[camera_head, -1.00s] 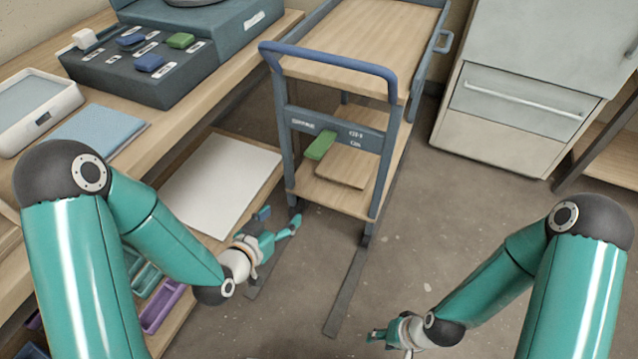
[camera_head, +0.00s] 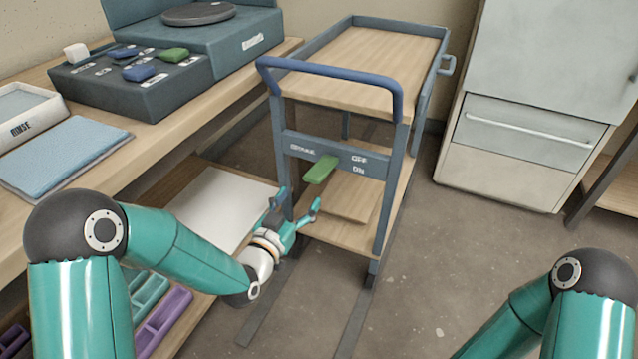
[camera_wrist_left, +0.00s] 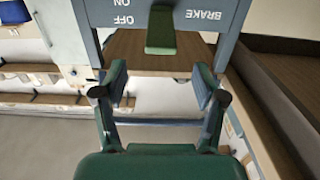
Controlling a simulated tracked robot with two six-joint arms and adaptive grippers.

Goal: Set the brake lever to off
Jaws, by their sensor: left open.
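The green brake lever (camera_head: 321,169) sits on the cart's front crossbar, between the word BRAKE on the left and the stacked words OFF and ON on the right. Its free end tilts down, nearer the ON side's height than OFF. My left gripper (camera_head: 296,201) is open and empty, just below and left of the lever, apart from it. In the left wrist view the lever (camera_wrist_left: 160,32) shows upside down beyond the open fingers (camera_wrist_left: 160,95). My right gripper is outside the head view; only part of that arm shows.
The cart (camera_head: 391,190) has a blue handle (camera_head: 330,72) above the lever and uprights on both sides. A workbench with a control box (camera_head: 140,85) stands left. A cabinet (camera_head: 540,110) stands right.

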